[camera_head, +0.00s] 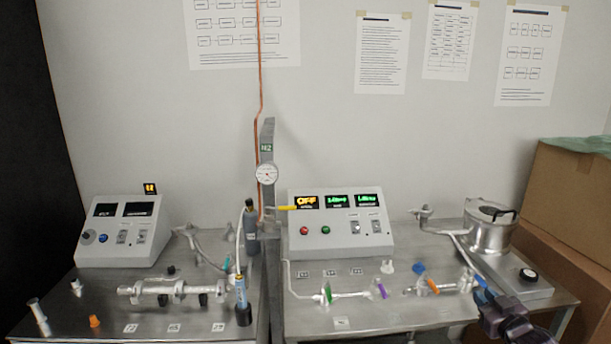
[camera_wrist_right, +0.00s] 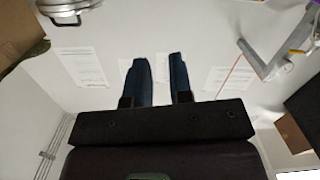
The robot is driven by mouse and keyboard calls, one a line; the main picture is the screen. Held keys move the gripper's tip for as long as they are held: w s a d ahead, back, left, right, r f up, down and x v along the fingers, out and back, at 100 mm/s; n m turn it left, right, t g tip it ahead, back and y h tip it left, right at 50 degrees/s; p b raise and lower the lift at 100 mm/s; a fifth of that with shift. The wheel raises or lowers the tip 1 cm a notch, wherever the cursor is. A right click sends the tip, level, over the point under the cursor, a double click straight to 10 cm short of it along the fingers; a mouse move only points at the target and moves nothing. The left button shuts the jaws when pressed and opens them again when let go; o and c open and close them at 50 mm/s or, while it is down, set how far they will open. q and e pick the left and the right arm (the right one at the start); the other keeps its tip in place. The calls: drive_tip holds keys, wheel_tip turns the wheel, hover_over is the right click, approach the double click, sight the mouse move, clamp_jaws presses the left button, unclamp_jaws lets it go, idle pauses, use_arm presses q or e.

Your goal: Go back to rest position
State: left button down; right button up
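My right gripper (camera_head: 483,288) is at the lower right of the head view, over the front of the right bench near a silver valve assembly (camera_head: 437,287). In the wrist view my right gripper (camera_wrist_right: 160,77) shows two blue fingers standing apart with nothing between them. My left gripper is not in the head view.
The steel benches (camera_head: 390,318) carry a control box (camera_head: 338,222) with lit displays, glassware and a metal vessel (camera_head: 489,230) on a hotplate. A second control box (camera_head: 122,231) stands at left. Cardboard boxes (camera_head: 572,200) stand at right. A post (camera_head: 267,210) divides the benches.

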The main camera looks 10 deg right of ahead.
drive_tip(key=s+a+f+n+g+y, duration=0.1)
drive_tip(key=s+a+f, duration=0.25)
drive_tip(key=a, duration=0.25)
drive_tip(key=s+a+f+g+b, duration=0.1)
drive_tip(key=s+a+f, duration=0.25)
drive_tip(key=a, duration=0.25)
drive_tip(key=s+a+f+n+g+y, duration=0.1)
drive_tip(key=s+a+f, duration=0.25)
drive_tip(key=a, duration=0.25)
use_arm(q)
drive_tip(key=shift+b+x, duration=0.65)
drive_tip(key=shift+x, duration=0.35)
use_arm(e)
drive_tip(key=s+a+f+m+g, duration=0.1)
drive_tip(key=s+a+f, duration=0.2)
drive_tip(key=s, duration=0.4)
drive_tip(key=s+a+f+m+g, duration=0.1)
drive_tip(key=s+a+f, duration=0.3)
drive_tip(key=s+a, duration=0.2)
drive_tip(key=shift+s+f, duration=0.25)
drive_tip(key=shift+s, duration=0.15)
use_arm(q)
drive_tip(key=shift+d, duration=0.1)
use_arm(e)
drive_tip(key=shift+a, duration=0.1)
